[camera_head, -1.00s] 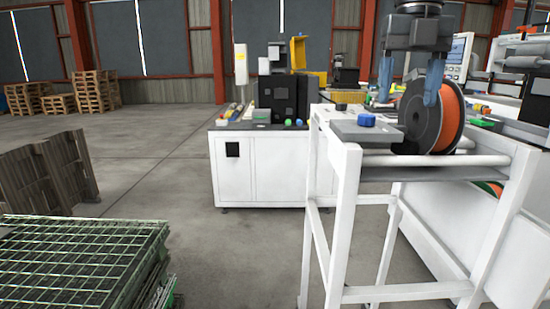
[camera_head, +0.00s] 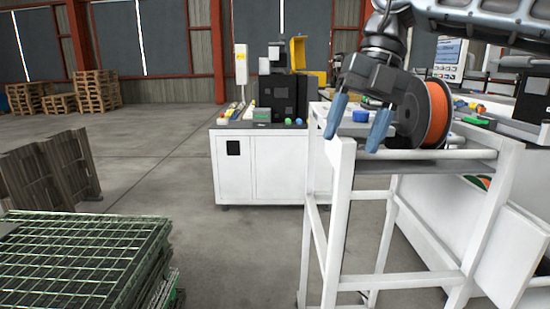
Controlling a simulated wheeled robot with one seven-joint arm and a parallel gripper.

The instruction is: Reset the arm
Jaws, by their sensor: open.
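My gripper (camera_head: 357,124) is at the upper right of the head view, at the end of my arm, which comes in from the top right. Its two blue fingers are spread apart and point down and to the left. Nothing is between them. Behind and to the right of it, an orange spool (camera_head: 437,112) with dark flanges stands upright on the white frame stand (camera_head: 470,154). My gripper hides part of the spool's dark side. I cannot tell how far apart the gripper and spool are in depth.
A blue knob (camera_head: 361,116) shows on the stand behind the fingers. A white cabinet (camera_head: 265,170) with machines stands farther back. The floor between mesh and cabinet is clear.

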